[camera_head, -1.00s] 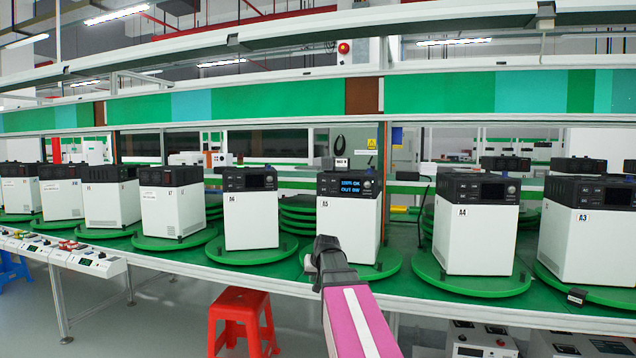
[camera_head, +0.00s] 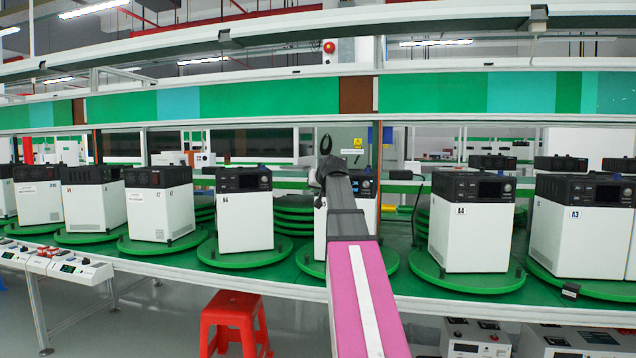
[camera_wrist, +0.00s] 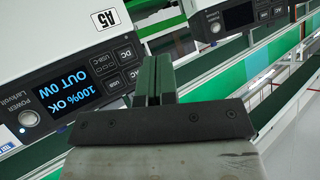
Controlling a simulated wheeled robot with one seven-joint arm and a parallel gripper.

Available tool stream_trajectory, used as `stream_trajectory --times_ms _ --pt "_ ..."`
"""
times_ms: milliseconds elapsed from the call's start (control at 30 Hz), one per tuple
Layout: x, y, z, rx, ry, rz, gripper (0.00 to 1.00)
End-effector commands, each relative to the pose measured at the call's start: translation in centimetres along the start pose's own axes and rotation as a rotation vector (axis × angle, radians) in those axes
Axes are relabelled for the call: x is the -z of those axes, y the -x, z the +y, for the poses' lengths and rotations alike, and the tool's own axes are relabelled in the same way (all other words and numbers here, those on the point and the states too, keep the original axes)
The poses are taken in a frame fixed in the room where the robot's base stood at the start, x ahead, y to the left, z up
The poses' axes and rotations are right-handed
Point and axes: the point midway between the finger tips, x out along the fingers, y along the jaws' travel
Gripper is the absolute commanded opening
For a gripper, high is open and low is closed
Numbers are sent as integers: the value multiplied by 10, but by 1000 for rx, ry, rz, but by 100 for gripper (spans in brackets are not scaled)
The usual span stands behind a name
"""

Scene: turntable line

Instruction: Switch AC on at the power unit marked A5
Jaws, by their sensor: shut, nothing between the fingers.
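The power unit marked A5 (camera_head: 364,206) is a white box with a black top panel, on a green turntable; my arm hides most of it in the head view. In the wrist view the A5 unit (camera_wrist: 45,28) appears turned over, its lit display (camera_wrist: 66,90) reading 100% OK, OUT 0W. A lit round power button and DC, USB-C and AC buttons (camera_wrist: 134,75) sit beside the display. My gripper (camera_wrist: 157,62) is shut and empty, its fingertips close by the DC and AC buttons; contact cannot be told. In the head view my gripper (camera_head: 325,172) is before the panel.
Unit A6 (camera_head: 245,223) stands left and unit A4 (camera_head: 474,231) right, each on a green turntable. A neighbouring panel with a dark display (camera_wrist: 240,15) shows in the wrist view. A shelf edge (camera_head: 230,70) runs above. A red stool (camera_head: 236,322) stands in front.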

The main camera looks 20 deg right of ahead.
Motion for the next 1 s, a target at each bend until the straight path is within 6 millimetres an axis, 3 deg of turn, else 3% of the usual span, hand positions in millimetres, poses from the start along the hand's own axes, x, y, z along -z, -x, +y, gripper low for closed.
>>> stream_trajectory --times_ms 567,1000 --pt "8 1 2 0 0 9 0" --pt "30 -28 23 -1 1 8 0"
